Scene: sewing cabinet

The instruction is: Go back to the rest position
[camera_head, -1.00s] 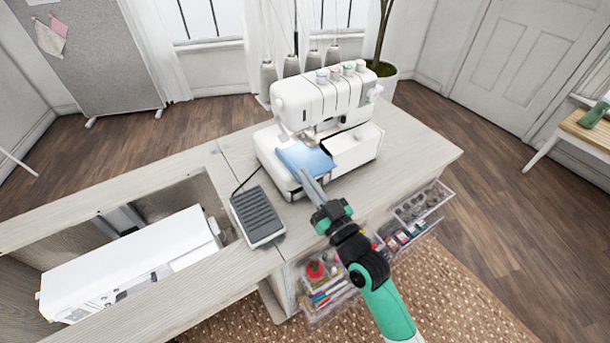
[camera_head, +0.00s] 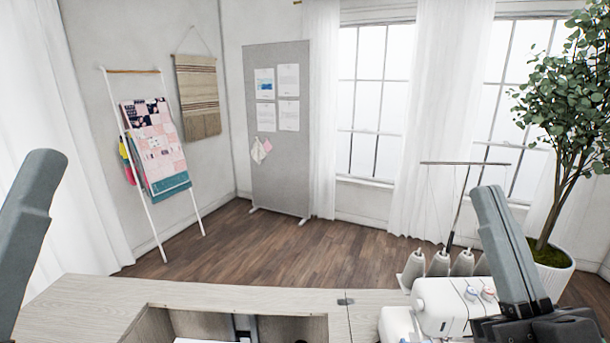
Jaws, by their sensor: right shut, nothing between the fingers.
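My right gripper (camera_head: 490,196) is raised upright at the right of the head view, in front of the white serger (camera_head: 437,306). Its grey fingers are shut together with nothing between them. My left gripper (camera_head: 42,162) shows at the left edge as a grey finger part pointing up. Its jaw is cut off by the frame, so I cannot tell if it is open. Both stand high and near the camera. The serger sits on the cabinet top (camera_head: 200,298) and is partly hidden behind my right gripper.
Thread cones (camera_head: 438,263) stand behind the serger. The cabinet has an open recess (camera_head: 160,328) at the bottom. A potted plant (camera_head: 565,110) is at the right. A grey pinboard (camera_head: 280,190) and a quilt ladder (camera_head: 155,150) stand at the back left. The floor between is clear.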

